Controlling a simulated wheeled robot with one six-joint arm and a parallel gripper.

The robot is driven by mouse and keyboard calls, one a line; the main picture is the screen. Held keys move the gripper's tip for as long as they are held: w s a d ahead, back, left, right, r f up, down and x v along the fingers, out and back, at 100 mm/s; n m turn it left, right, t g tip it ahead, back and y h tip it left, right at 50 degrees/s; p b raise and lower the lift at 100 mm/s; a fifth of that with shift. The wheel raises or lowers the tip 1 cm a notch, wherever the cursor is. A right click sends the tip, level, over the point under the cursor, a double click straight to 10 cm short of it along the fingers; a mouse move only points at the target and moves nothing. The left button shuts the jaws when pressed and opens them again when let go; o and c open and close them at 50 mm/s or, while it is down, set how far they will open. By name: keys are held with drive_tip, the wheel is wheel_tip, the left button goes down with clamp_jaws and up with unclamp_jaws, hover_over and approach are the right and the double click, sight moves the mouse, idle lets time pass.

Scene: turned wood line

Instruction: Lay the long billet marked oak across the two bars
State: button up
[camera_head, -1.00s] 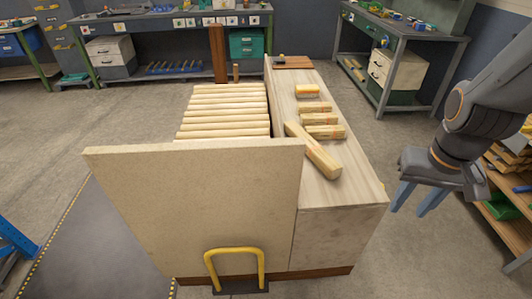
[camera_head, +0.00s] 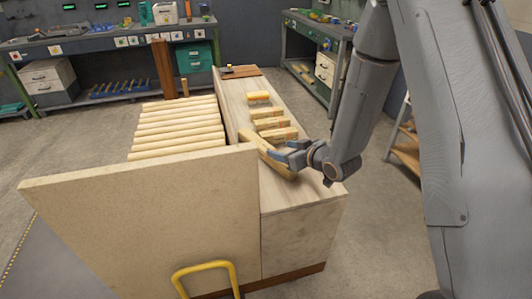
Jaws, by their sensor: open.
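A long pale billet (camera_head: 252,138) lies at a slant on the wooden side top (camera_head: 298,197) of the line. My gripper (camera_head: 284,152) is open, with its blue fingers over the middle of this billet. The fingers and wrist hide part of it, and I cannot tell whether they touch it. Several shorter billets lie behind it, among them one (camera_head: 279,134) near the gripper and one (camera_head: 268,113) farther back. No mark on any billet is readable. I cannot tell which pieces are the two bars.
A bed of several round wooden rollers (camera_head: 178,128) lies left of the side top. A tall pale panel (camera_head: 150,225) with a yellow handle (camera_head: 205,268) stands in front. A yellow block (camera_head: 258,98) and a brown board (camera_head: 241,71) lie farther back. Workbenches line the wall.

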sight(266, 147)
drive_tip(key=shift+s+a+f+y, duration=0.3)
drive_tip(key=shift+a+f+y, duration=0.3)
drive_tip(key=shift+a, duration=0.3)
drive_tip(key=shift+w+a+f, duration=0.1)
drive_tip(key=shift+a+f, duration=0.05)
drive_tip(key=shift+a, duration=0.15)
drive_tip(key=shift+x, duration=0.85)
drive_tip(key=shift+w+d+p+x, duration=0.15)
drive_tip(key=shift+p+x, duration=0.55)
drive_tip(key=shift+x, duration=0.7)
drive_tip(key=shift+w+d+p+x, duration=0.15)
drive_tip(key=shift+p+x, duration=0.5)
drive_tip(key=shift+x, duration=0.75)
drive_tip(key=shift+d, duration=0.1)
drive_tip(key=c, duration=1.3)
clamp_jaws()
